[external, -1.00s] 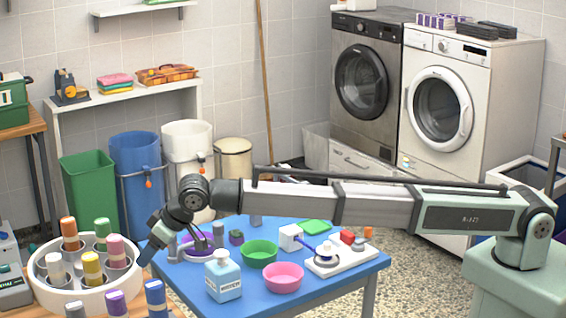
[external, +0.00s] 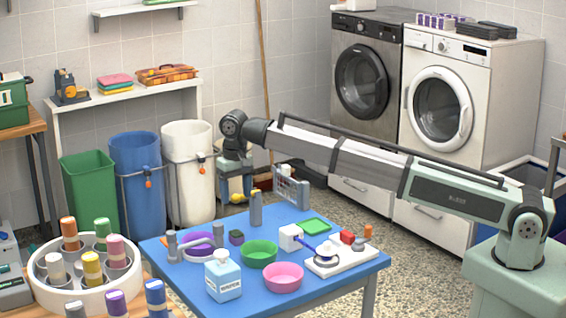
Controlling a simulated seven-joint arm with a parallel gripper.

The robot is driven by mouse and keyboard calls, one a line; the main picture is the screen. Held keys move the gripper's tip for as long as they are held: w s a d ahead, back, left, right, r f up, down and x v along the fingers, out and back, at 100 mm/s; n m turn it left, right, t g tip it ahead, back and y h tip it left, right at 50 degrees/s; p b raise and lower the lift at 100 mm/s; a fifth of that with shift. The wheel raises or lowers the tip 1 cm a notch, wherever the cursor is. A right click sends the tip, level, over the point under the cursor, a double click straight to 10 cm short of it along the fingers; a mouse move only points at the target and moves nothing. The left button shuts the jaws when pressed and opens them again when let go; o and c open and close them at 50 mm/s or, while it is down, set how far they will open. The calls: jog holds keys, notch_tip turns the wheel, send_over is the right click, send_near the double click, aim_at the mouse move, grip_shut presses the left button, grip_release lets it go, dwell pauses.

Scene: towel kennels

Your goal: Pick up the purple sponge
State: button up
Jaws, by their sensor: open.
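A small dark purple block (external: 236,238), which looks like the sponge, sits on the blue table (external: 185,272). It is between a purple bowl-like ring (external: 203,243) and a green bowl (external: 259,253).
Grey posts stand near the purple ring (external: 172,246) and at the table's back (external: 256,208). A pink bowl (external: 283,277), a blue-white bottle (external: 222,277), a green pad (external: 316,226) and a white board (external: 340,258) crowd the table.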

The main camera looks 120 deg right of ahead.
send_over(236, 233)
jog(key=f, duration=0.8)
jog(key=shift+s, duration=0.35)
jog(key=shift+w+f, duration=0.15)
jog(key=shift+f, duration=1.3)
jog(key=shift+w+f, duration=0.15)
jog(key=shift+f, duration=1.25)
jog(key=c, duration=1.1)
